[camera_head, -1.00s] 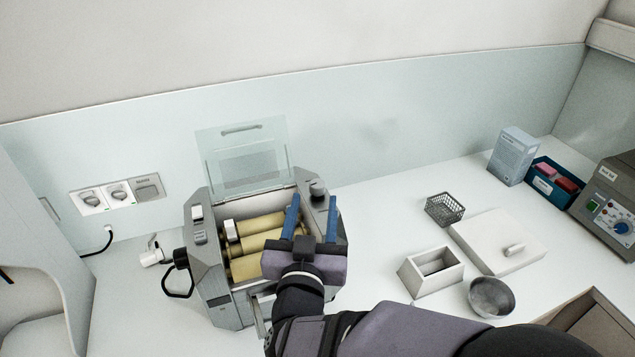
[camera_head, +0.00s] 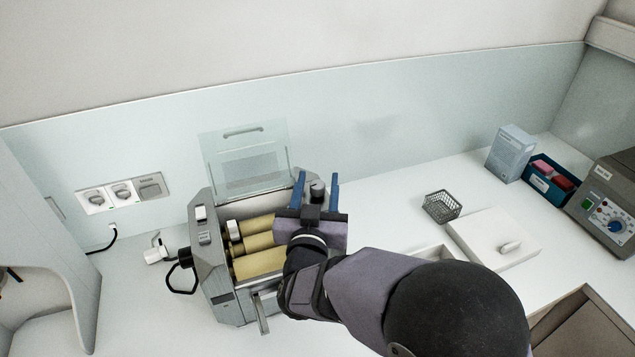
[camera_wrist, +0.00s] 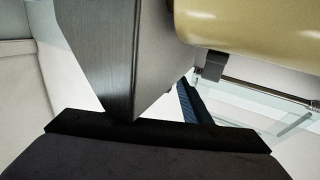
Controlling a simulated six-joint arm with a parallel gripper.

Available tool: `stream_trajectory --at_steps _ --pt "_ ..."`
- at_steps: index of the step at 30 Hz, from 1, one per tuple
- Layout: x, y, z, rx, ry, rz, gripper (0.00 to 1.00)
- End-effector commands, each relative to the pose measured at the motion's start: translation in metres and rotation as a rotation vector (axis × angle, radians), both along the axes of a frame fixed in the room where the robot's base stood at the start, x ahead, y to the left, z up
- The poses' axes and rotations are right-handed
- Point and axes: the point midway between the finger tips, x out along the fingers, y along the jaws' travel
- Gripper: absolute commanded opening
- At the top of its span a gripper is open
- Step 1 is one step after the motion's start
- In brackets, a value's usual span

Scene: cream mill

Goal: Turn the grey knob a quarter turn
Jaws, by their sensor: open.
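The mill (camera_head: 222,262) stands on the worktop with its clear lid (camera_head: 243,160) raised and several cream rollers (camera_head: 257,262) showing inside. The small dark grey knob (camera_head: 317,188) is on top of the mill's right side, near the back. My gripper (camera_head: 318,175) is open, its two blue fingers pointing away over the mill's right side. In the head view the knob shows between the fingers; whether they are level with it or above it I cannot tell. The wrist view shows a grey mill panel (camera_wrist: 110,50), a roller (camera_wrist: 250,25) and part of one blue finger; the knob is not visible there.
The raised lid stands just left of my gripper. Farther right are a blue box (camera_head: 540,185) and a grey device (camera_head: 612,190). A black handle (camera_head: 178,280) sticks out left.

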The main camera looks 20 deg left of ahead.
Motion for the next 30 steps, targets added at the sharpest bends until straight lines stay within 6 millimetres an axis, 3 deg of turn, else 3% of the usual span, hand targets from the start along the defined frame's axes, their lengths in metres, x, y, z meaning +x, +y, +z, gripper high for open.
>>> stream_trajectory --at_steps 2,6,7,30 --pt "-0.0002 -0.0001 0.0 0.0 0.0 0.0 0.39" --pt "-0.0003 -0.0001 0.0001 0.0 0.0 0.0 0.06" --pt "-0.0003 -0.0001 0.0002 0.0 0.0 0.0 0.03" --pt "-0.0002 -0.0001 0.0014 0.002 -0.003 -0.132 0.03"
